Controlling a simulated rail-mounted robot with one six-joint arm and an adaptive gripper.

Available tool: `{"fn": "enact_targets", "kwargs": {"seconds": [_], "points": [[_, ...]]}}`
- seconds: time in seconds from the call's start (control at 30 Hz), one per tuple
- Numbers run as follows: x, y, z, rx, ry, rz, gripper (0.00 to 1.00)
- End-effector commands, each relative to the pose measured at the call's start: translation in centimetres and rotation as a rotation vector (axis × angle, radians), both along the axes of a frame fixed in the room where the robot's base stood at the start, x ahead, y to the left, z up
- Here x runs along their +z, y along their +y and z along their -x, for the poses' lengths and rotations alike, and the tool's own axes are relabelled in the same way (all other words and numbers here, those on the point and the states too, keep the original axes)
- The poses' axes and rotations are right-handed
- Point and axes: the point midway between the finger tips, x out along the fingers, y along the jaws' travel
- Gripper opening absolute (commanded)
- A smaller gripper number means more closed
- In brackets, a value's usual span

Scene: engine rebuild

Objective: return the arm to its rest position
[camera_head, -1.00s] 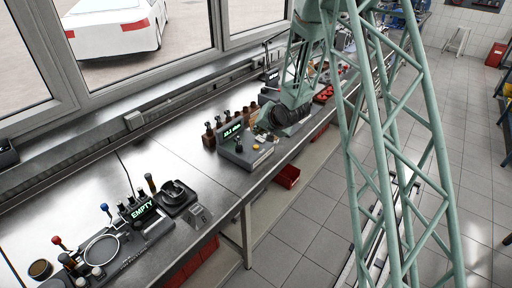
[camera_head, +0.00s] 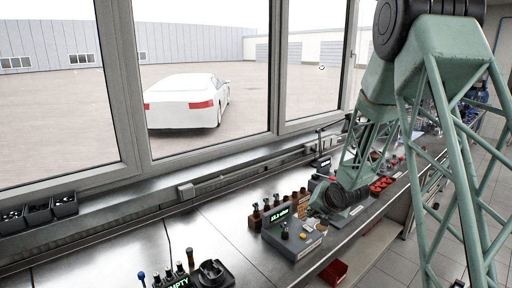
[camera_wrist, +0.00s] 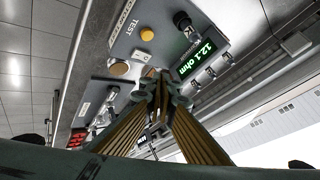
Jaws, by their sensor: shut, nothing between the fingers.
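My arm reaches down over the bench (camera_head: 130,245) in the head view. My gripper shows in the wrist view (camera_wrist: 160,88), its two ribbed fingers drawn together at the tips with nothing seen between them. In the head view the gripper is small and partly hidden by my wrist, right beside the grey tester box (camera_head: 292,240). The tester also shows in the wrist view (camera_wrist: 130,42), with a green display reading 12.1 ohm, a TEST label and a yellow button. The fingertips appear in front of the tester; I cannot tell whether they touch it.
A unit with a green EMPTY display (camera_head: 178,282) is at the bottom left. Red parts (camera_head: 381,185) lie beyond my wrist. A window ledge (camera_head: 90,222) runs along the back. Bare bench lies left of the tester.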

Motion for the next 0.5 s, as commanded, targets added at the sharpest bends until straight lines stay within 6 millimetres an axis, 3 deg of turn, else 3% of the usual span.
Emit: {"fn": "enact_targets", "kwargs": {"seconds": [0.5], "points": [[6.9, -1.6, 5.3, 0.012, 0.034, 0.126, 0.00]]}}
